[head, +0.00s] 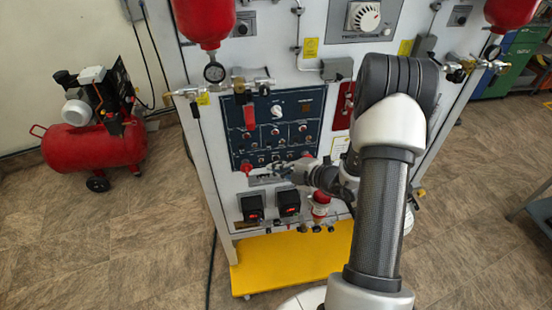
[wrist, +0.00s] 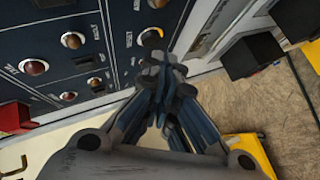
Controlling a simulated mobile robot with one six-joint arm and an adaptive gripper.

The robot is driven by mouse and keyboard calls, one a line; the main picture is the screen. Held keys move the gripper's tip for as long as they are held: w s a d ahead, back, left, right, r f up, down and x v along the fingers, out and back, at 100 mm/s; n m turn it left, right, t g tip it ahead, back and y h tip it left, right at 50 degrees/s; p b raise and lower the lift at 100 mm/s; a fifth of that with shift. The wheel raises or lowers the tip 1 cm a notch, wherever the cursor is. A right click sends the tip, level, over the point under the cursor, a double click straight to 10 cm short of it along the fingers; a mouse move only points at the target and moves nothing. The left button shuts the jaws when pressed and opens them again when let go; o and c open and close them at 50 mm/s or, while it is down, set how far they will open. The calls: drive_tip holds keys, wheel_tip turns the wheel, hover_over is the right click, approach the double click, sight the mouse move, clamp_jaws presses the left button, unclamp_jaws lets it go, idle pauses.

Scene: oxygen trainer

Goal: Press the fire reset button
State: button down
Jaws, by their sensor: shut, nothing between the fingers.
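A dark blue control panel (head: 262,112) with a white dial and rows of small buttons is on the front of the white trainer cabinet. In the head view my gripper (head: 284,171) is by the panel's lower edge.
Two black boxes with red switches (head: 252,208) are mounted below the panel. Red cylinders (head: 203,20) and brass valves flank it. A yellow base (head: 285,262) juts out at the cabinet's foot.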

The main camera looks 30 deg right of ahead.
drive_tip(key=s, duration=0.2)
drive_tip(key=s+a, duration=0.1)
drive_tip(key=s, duration=0.1)
drive_tip(key=shift+s+a+p, duration=0.2)
drive_tip(key=shift+s+p, duration=0.1)
drive_tip(key=shift+s, duration=0.1)
idle(0.9)
